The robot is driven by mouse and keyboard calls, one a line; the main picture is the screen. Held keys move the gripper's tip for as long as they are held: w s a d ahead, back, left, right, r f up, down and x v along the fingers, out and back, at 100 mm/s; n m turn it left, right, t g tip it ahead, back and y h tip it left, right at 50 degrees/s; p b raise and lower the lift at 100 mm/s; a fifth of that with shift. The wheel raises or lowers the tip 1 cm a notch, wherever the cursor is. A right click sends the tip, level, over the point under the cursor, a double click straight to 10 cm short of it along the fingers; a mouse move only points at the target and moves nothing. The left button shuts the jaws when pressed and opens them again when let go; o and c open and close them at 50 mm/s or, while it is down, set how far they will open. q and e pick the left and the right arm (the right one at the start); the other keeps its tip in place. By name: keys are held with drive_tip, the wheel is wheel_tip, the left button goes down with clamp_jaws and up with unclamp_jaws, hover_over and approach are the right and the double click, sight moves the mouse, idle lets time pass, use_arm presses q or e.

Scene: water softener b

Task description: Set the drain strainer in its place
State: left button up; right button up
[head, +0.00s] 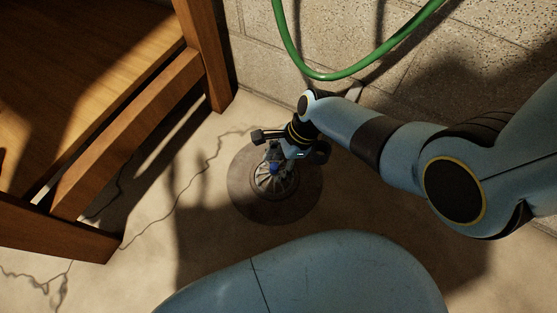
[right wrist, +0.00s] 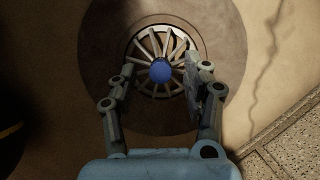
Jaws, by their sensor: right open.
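The drain strainer is a round grey spoked piece with a blue knob at its centre. In the head view the strainer (head: 288,184) lies at the middle of a dark round floor patch (head: 243,200), at the drain; it looks roughly level. The right wrist view shows the spokes (right wrist: 148,45) and the blue knob (right wrist: 161,71) from above. My right gripper (head: 275,158) is open over the strainer. In the right wrist view its fingers (right wrist: 160,75) stand on both sides of the knob, apart from it. The opening under the strainer is hidden. My left gripper is out of view.
A wooden frame (head: 130,135) stands at the left. A green hose (head: 345,74) hangs in front of the block wall (head: 260,60) behind the drain. The cracked floor (head: 150,260) is clear at the lower left. My own blue body part fills the bottom middle.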

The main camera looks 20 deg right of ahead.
drive_tip(key=v, duration=0.7)
drive_tip(key=shift+r, duration=0.25)
drive_tip(key=shift+d, duration=0.1)
